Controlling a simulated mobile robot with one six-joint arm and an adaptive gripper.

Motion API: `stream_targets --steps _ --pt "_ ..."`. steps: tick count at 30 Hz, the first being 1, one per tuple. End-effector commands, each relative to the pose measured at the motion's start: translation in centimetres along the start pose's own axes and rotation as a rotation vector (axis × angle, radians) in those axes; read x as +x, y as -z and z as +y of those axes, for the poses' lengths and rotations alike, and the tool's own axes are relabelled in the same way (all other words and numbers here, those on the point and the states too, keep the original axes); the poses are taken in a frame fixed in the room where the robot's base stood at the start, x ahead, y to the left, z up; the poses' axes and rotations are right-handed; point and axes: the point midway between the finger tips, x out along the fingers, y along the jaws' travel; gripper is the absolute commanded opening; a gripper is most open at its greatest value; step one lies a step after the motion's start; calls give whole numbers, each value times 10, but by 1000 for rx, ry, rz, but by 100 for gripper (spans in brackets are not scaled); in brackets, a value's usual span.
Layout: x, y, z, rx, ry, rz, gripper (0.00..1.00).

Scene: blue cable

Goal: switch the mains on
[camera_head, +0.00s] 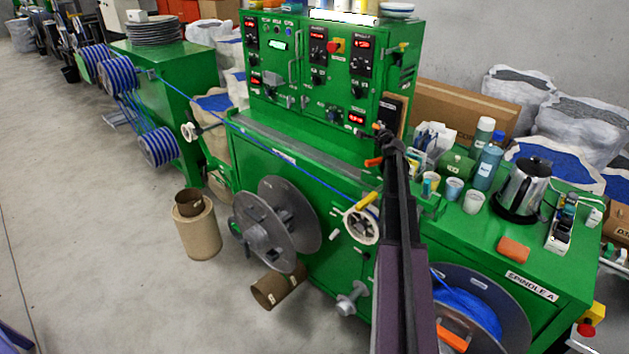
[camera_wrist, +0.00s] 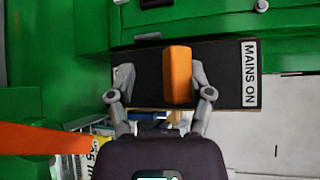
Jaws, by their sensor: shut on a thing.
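The mains switch has an orange handle (camera_wrist: 177,75) on a black plate (camera_wrist: 226,75) with a white "MAINS ON" label (camera_wrist: 250,73). My gripper (camera_wrist: 160,80) is shut on the handle. Its right finger is against the handle's right side; the left finger lies over the plate to the left, where its contact is not clear. In the head view my gripper (camera_head: 384,134) is at the right end of the green control cabinet, just below the black plate (camera_head: 393,108).
The green cabinet (camera_head: 268,100) carries lit displays and knobs. An orange bar (camera_wrist: 50,139) is close at the lower left of the wrist view. Bottles, cups and a kettle (camera_head: 524,190) stand on the bench to the right of my arm.

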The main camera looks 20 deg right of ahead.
Motion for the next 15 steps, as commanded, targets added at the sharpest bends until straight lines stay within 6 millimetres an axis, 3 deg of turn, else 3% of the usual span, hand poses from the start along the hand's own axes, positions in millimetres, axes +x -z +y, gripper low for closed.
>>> stream_targets --steps 15 --pt "3 2 9 -89 87 -2 61"
